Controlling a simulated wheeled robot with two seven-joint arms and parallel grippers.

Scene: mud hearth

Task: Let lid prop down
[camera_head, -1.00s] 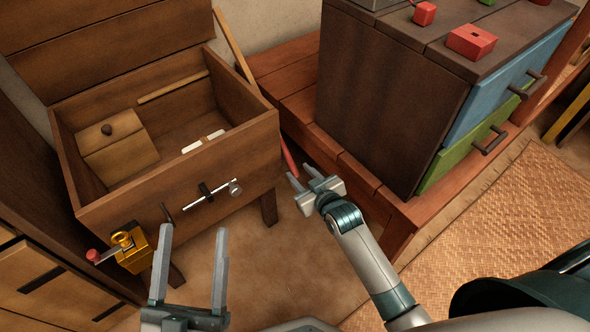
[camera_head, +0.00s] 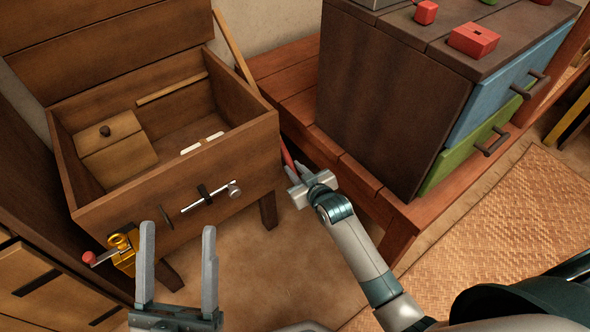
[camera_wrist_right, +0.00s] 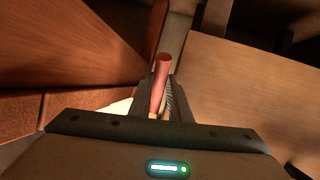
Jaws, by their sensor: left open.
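The lid prop (camera_head: 236,48) is a thin wooden stick leaning at the chest's right side, from the raised lid (camera_head: 110,35) down past the corner. Its red lower end (camera_head: 287,157) comes down to the fingers of my right gripper (camera_head: 297,172). In the right wrist view the red end (camera_wrist_right: 162,72) stands between the fingers (camera_wrist_right: 165,98), slightly tilted. I cannot tell whether they press on it. My left gripper (camera_head: 178,258) is open and empty in front of the chest (camera_head: 240,155).
A gold lock piece with a red knob (camera_head: 122,250) and a sliding bolt (camera_head: 208,198) are on the chest's front. A dark drawer cabinet (camera_head: 385,100) stands on a red-brown bench (camera_head: 350,185) to the right. The floor before the chest is clear.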

